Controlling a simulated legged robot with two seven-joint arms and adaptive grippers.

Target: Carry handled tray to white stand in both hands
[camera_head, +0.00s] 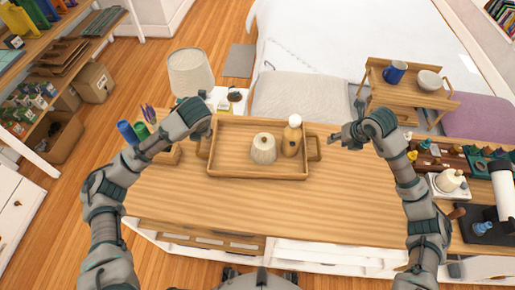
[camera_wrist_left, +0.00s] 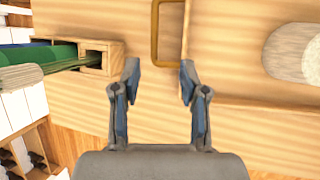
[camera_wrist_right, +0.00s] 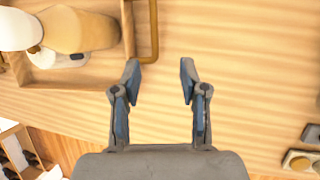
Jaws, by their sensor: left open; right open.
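The handled tray (camera_head: 225,172) is wooden and rests on the wooden table. A ribbed cream jar (camera_head: 263,149) and a wooden bottle with a white top (camera_head: 291,140) stand in it. My left gripper (camera_wrist_left: 160,78) is open; the tray's left handle (camera_wrist_left: 156,35) lies ahead of its fingertips, with nothing between them. My right gripper (camera_head: 335,138) is open and empty, just right of the right handle (camera_head: 315,149). In the right wrist view that handle (camera_wrist_right: 154,35) lies ahead and slightly left of the fingers. A low white surface (camera_head: 222,97) beside the lamp may be the white stand.
A lamp (camera_head: 190,72) stands behind the table. A wooden bed tray (camera_head: 405,95) with a blue mug (camera_head: 395,72) and bowl is at back right. The table front (camera_head: 270,205) is clear.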

